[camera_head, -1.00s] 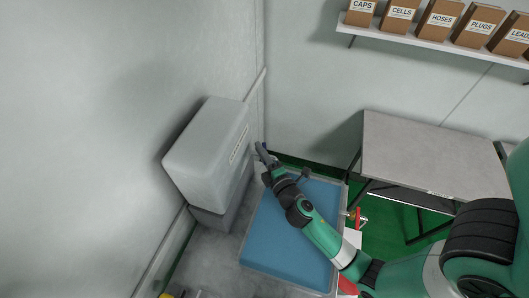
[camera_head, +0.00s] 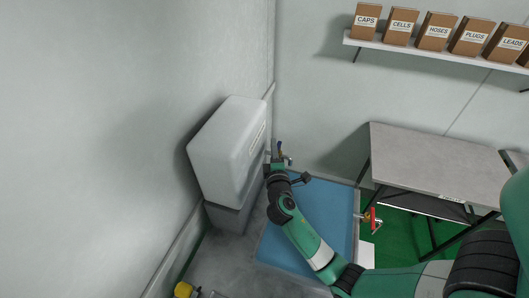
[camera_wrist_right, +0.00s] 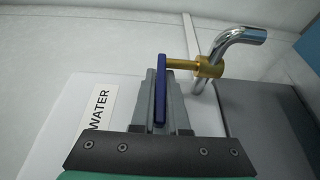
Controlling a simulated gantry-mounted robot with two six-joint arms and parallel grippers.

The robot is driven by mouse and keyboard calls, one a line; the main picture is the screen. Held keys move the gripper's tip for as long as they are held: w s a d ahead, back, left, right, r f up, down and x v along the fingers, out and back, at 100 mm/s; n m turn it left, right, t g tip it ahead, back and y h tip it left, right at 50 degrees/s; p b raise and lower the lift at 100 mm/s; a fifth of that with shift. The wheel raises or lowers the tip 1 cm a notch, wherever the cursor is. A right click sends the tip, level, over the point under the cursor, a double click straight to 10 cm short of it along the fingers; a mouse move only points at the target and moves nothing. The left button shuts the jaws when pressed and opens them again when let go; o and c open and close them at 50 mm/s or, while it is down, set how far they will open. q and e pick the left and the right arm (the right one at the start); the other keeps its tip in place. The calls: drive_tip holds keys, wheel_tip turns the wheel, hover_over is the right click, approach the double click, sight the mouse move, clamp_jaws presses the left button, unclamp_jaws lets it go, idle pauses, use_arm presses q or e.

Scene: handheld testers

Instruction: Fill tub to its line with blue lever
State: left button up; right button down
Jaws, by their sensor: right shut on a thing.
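The blue lever (camera_wrist_right: 160,95) sits between the fingers of my right gripper (camera_wrist_right: 160,105) in the right wrist view, and the gripper is shut on it. The lever joins a brass valve stem (camera_wrist_right: 182,66) beside a chrome spout (camera_wrist_right: 240,38). In the head view my right gripper (camera_head: 279,158) is beside the white tank's right side, with a small blue tip of the lever showing. The tub (camera_head: 356,205) has a grey rim and a flat blue inside, partly covered by my right arm. I cannot make out its line or water level. My left gripper is not in view.
A red-handled valve (camera_head: 370,217) is on the tub's right side. A grey table (camera_head: 435,165) stands right, below a shelf of boxes (camera_head: 436,30).

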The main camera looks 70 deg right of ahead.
drive_tip(key=c, duration=0.9)
unclamp_jaws()
drive_tip(key=shift+a, duration=0.1)
drive_tip(key=p+v, duration=0.1)
drive_tip(key=v, duration=0.6)
drive_tip(key=shift+s+a, duration=0.1)
drive_tip(key=shift+s, duration=0.05)
